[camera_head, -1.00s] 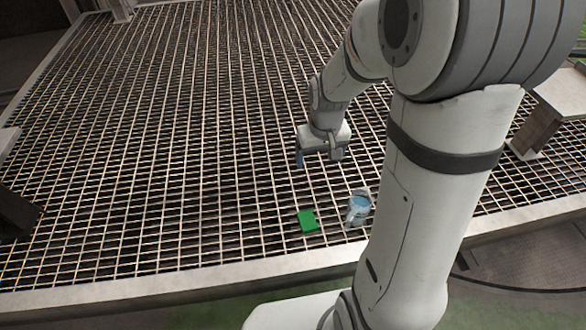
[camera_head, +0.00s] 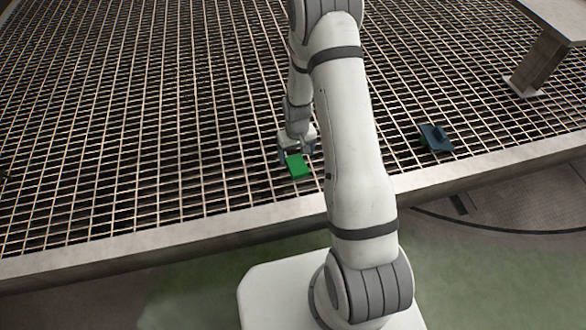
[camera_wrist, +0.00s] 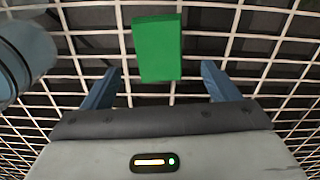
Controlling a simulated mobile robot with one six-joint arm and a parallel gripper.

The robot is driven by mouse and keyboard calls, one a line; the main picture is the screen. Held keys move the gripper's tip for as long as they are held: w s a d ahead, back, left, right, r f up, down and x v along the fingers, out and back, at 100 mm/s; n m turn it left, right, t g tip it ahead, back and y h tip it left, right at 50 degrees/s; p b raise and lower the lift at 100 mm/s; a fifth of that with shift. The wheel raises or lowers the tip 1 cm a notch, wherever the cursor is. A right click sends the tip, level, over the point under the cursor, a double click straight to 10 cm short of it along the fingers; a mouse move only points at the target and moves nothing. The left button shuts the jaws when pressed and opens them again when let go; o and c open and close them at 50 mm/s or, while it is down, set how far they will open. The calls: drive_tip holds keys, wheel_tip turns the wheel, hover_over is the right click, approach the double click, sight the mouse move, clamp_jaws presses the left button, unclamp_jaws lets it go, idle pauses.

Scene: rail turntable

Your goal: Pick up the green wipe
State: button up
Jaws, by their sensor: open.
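The green wipe (camera_head: 299,167) lies flat on the metal grating, near its front edge. It also shows at the top middle of the wrist view (camera_wrist: 158,45). My gripper (camera_head: 297,152) is low over the grating, just beyond the wipe in the head view. In the wrist view my gripper (camera_wrist: 160,70) has its two blue fingers spread wide, with nothing held. The wipe lies ahead of the fingers, lined up with the gap between them. I cannot tell the height of the fingertips above the wipe.
A rounded blue-grey object (camera_wrist: 22,58) is close to the left finger in the wrist view. A dark blue object (camera_head: 436,138) lies on the grating at the right. A pale block on a brown post (camera_head: 540,62) stands at the upper right. The grating left of the wipe is clear.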

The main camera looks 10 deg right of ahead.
sight(297, 165)
drive_tip(key=f+b, duration=0.1)
drive_tip(key=f, duration=0.4)
drive_tip(key=shift+s+b, duration=0.2)
drive_tip(key=shift+b, duration=0.15)
drive_tip(key=shift+r, duration=0.1)
drive_tip(key=c, duration=1.1)
